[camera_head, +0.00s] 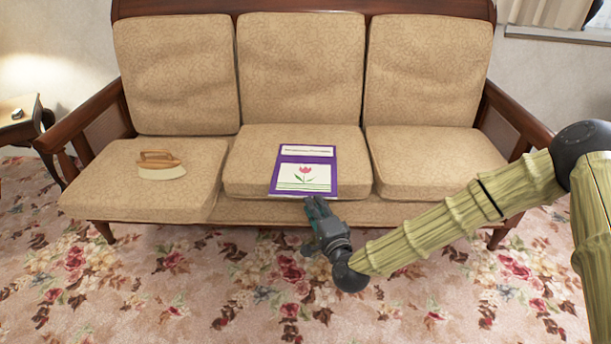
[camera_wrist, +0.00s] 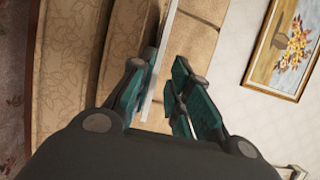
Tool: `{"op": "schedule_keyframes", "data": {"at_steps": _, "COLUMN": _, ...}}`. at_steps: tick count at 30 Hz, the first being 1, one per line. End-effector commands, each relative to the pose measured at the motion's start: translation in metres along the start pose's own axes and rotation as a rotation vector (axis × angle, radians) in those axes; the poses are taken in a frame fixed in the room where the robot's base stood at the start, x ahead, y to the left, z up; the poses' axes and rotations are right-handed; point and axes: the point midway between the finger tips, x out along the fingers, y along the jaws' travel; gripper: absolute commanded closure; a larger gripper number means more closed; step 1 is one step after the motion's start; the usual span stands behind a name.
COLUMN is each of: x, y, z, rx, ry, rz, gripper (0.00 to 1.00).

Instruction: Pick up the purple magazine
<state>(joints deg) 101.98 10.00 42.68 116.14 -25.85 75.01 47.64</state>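The purple magazine (camera_head: 335,172), with a white title strip and a pink tulip on a white panel, lies flat on the middle seat cushion of the sofa. Its near edge reaches the cushion's front edge. My gripper (camera_head: 311,203) is at that near edge. In the wrist view the magazine (camera_wrist: 158,62) shows edge-on as a thin pale strip between the fingers of my gripper (camera_wrist: 160,85). The fingers are apart. The left one is close to or touching the strip, and a gap shows between the strip and the right one.
The beige sofa (camera_head: 420,160) has wooden arms at both ends. An iron (camera_head: 160,168) rests on its left seat cushion. A side table (camera_head: 20,122) stands at the far left. The floral carpet (camera_head: 180,290) in front is clear. A framed flower picture (camera_wrist: 285,45) hangs on the wall.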

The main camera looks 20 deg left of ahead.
Motion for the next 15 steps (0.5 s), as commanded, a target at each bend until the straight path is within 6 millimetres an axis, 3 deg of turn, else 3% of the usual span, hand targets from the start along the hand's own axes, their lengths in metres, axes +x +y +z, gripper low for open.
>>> {"op": "schedule_keyframes", "data": {"at_steps": 9, "x": 0.042, "y": 0.002, "z": 0.0, "rx": -0.001, "ry": 0.0, "rz": -0.003, "gripper": 0.81}}
{"op": "schedule_keyframes", "data": {"at_steps": 15, "x": 0.053, "y": 0.0, "z": 0.0, "rx": 0.0, "ry": 0.0, "rz": -0.001, "gripper": 0.81}}
